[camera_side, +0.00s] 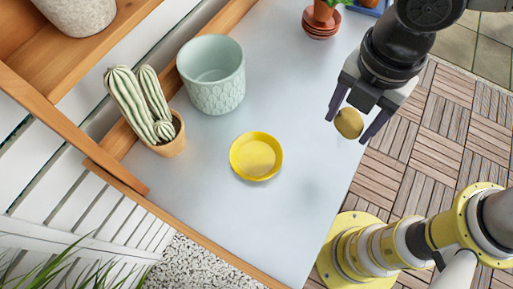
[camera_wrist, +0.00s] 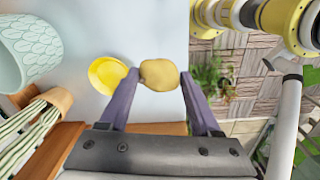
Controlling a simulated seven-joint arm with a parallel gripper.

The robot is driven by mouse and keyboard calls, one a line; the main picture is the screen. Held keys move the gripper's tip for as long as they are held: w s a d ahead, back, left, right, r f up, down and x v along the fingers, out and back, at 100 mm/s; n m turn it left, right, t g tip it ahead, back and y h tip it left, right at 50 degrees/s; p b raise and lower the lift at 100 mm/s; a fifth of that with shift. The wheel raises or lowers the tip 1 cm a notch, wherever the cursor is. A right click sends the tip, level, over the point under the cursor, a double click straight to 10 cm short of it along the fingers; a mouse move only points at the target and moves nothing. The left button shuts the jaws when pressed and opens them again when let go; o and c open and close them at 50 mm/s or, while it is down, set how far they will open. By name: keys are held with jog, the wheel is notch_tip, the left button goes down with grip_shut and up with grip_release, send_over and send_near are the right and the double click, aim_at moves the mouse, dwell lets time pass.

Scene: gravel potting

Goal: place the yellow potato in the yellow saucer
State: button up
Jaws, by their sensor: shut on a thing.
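The yellow potato (camera_side: 349,123) is held between the two fingertips of my gripper (camera_side: 349,122), raised near the right edge of the table in the side view. In the wrist view the potato (camera_wrist: 160,75) sits between the fingertips of my gripper (camera_wrist: 158,76). The yellow saucer (camera_side: 256,156) lies flat and empty on the table, left of and apart from the gripper in the side view. In the wrist view the saucer (camera_wrist: 105,74) shows left of the potato, partly covered by the left finger.
A pale green pot (camera_side: 213,76) and a potted cactus (camera_side: 148,108) stand left of the saucer on the grey table (camera_side: 290,110). The tabletop between saucer and gripper is clear.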

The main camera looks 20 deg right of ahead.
jog(key=s+a+n, duration=0.1)
jog(key=s+a, duration=0.1)
send_over(255, 159)
jog(key=f, duration=0.9)
jog(key=shift+s+d+f, duration=0.15)
jog(key=shift+d+f, duration=0.05)
jog(key=shift+f, duration=0.05)
jog(key=shift+a+f, duration=0.2)
jog(key=shift+f, duration=1.6)
jog(key=shift+f, duration=0.1)
jog(key=o, duration=1.1)
notch_tip(255, 159, up, 12)
jog(key=shift+d+r, duration=0.1)
jog(key=shift+r, duration=0.05)
